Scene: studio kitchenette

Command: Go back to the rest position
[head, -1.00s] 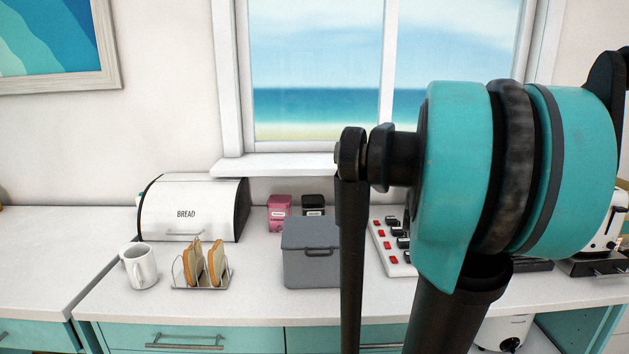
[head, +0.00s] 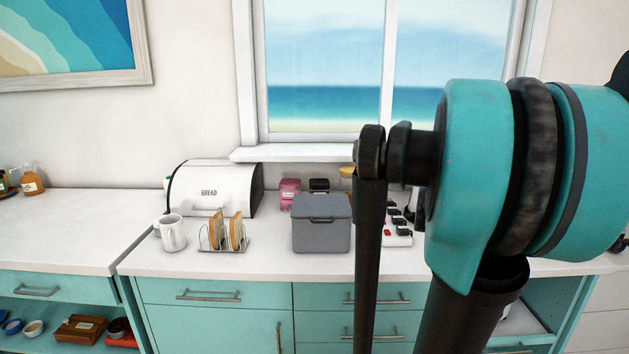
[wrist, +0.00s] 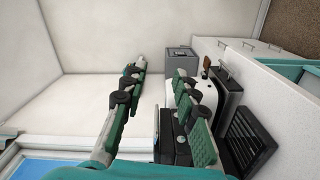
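My gripper (wrist: 158,78) shows in the wrist view with its two green and black fingers spread apart. I see nothing between them. In the head view the gripper itself is out of sight; only my teal and black arm links show, covering the right side of the counter. The arm appears folded up close in front of the head camera.
The counter (head: 75,225) holds a white bread box (head: 215,190), a white mug (head: 172,235), a toast rack (head: 222,245), a grey lidded box (head: 321,225) and a power strip (head: 400,238). Teal drawers (head: 210,294) lie below. A lower shelf at left holds bowls.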

